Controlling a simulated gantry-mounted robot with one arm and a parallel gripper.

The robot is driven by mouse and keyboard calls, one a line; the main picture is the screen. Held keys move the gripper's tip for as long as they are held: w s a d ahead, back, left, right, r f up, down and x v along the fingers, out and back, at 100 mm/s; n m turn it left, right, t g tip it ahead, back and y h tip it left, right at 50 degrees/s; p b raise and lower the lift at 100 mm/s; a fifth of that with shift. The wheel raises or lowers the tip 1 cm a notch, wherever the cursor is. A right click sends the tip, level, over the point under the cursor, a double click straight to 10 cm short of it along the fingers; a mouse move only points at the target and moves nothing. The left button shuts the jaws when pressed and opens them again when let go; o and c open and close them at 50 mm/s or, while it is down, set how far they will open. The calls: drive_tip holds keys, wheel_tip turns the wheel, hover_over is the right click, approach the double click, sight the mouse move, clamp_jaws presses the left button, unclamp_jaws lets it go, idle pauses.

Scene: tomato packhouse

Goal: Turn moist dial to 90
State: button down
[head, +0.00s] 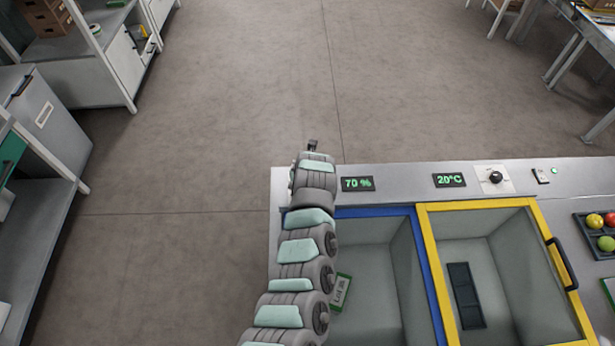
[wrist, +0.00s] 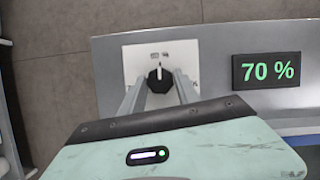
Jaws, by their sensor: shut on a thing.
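The moist dial (wrist: 158,82) is a black knob with a white pointer mark on a white square plate (wrist: 136,65). In the wrist view the pointer points about straight up in the picture. My gripper (wrist: 158,84) is shut on the dial, one finger on each side. The display (wrist: 268,70) to its right reads 70 %; it also shows in the head view (head: 357,184). In the head view my arm hides the dial, and the fingers cannot be made out.
A second display (head: 449,180) reads 20°C, with another black dial (head: 495,177) to its right. A small switch (head: 541,176) is further right. In front are a blue-rimmed bin (head: 374,212) and a yellow-rimmed bin (head: 476,205). A tray of tomatoes (head: 593,238) sits at the right.

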drive_tip(key=shift+a+m+h, duration=0.15)
drive_tip(key=shift+m+h, duration=0.25)
drive_tip(key=shift+m, duration=0.5)
drive_tip(key=m+b, duration=0.1)
drive_tip(key=m+h+b, duration=0.1)
drive_tip(key=shift+f+m, duration=0.25)
drive_tip(key=shift+m, duration=0.05)
drive_tip(key=m+b, duration=0.2)
drive_tip(key=b, duration=0.1)
drive_tip(key=shift+a+h, duration=0.1)
drive_tip(key=shift+h, duration=0.3)
drive_tip(key=shift+r+m+g+b, duration=0.1)
drive_tip(key=shift+m+g+b, duration=0.2)
drive_tip(key=shift+m+b, duration=0.55)
drive_tip(key=shift+r+h+b, duration=0.1)
drive_tip(key=shift+h+b, duration=0.2)
drive_tip(key=shift+b, duration=0.15)
drive_tip(key=c, duration=0.9)
unclamp_jaws()
drive_tip(key=shift+r, duration=0.15)
